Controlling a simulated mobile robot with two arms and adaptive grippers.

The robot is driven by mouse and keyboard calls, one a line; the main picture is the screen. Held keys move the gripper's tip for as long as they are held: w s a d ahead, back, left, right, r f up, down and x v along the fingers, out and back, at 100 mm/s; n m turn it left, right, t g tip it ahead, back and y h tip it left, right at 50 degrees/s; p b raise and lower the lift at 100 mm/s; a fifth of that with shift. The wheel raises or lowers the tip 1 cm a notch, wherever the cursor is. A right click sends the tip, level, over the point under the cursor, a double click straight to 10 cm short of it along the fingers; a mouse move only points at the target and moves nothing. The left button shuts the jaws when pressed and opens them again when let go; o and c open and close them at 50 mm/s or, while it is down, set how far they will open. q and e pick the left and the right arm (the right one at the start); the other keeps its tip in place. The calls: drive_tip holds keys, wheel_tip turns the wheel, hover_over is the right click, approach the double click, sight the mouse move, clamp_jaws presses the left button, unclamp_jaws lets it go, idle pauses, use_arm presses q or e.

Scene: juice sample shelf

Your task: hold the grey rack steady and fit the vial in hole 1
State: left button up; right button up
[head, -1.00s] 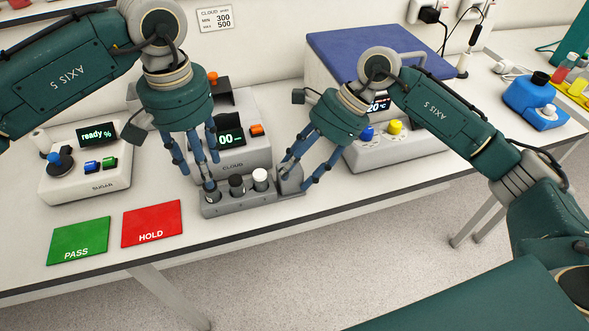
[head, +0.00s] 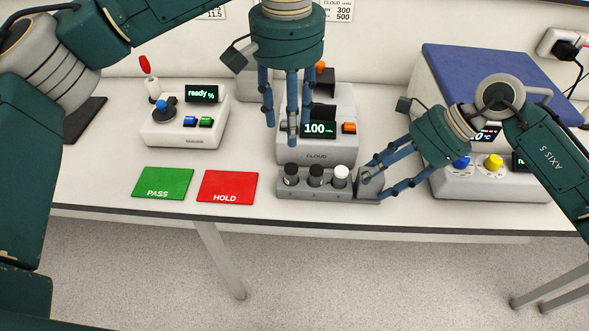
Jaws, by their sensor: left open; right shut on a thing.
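The grey rack (head: 318,193) stands near the front edge of the table. A black-capped vial (head: 291,172) stands upright in its leftmost hole, cap about level with its neighbours. A second black-capped vial (head: 316,173) is in the middle position and a white-capped vial (head: 341,174) in the right one. My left gripper (head: 292,140) is open and empty above and behind the left vial, in front of the CLOUD device. My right gripper (head: 372,184) is shut on the upright block at the rack's right end. The lower parts of the vials are hidden in the rack.
The CLOUD device (head: 310,152), reading 100, stands just behind the rack. The sugar device (head: 180,127) is at the left. Green PASS (head: 163,181) and red HOLD (head: 229,185) mats lie left of the rack. A blue-topped device (head: 490,80) stands behind my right gripper.

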drive_tip(key=o, duration=0.9)
drive_tip(key=shift+d+f, duration=0.3)
drive_tip(key=shift+f, duration=0.25)
drive_tip(key=shift+o, duration=1)
drive_tip(key=shift+w, duration=0.25)
drive_tip(key=shift+r, duration=0.15)
drive_tip(key=shift+s+a+r, duration=0.1)
drive_tip(key=shift+r, duration=0.15)
drive_tip(key=v, duration=1.1)
drive_tip(key=shift+d+r, duration=0.2)
drive_tip(key=shift+d, duration=0.1)
